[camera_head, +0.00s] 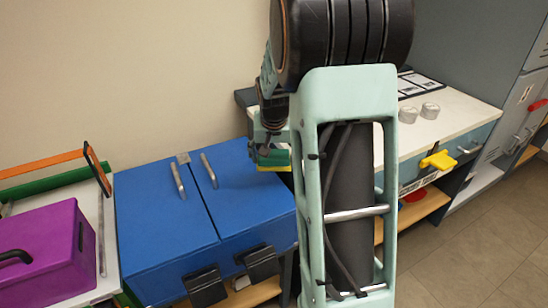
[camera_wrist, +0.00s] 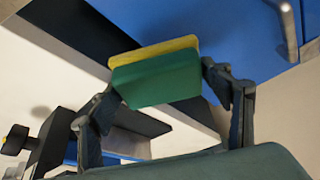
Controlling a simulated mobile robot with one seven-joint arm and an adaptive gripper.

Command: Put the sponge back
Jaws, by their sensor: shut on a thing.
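The sponge (camera_wrist: 158,80) is green with a yellow layer. In the wrist view it sits between the two fingers of my gripper (camera_wrist: 165,95), which is shut on it. In the head view the sponge (camera_head: 272,160) shows as a small green and yellow block beneath my gripper (camera_head: 270,150), beside the right rear edge of the blue cabinet top. My arm hides part of the area to its right. The gap below the sponge cannot be judged exactly.
The blue cabinet (camera_head: 170,215) has two metal handles on top. A purple box (camera_head: 45,250) stands at left. A white counter (camera_head: 455,115) at right carries two grey knobs (camera_head: 419,113); a yellow object (camera_head: 437,160) is at its front. Open floor lies at lower right.

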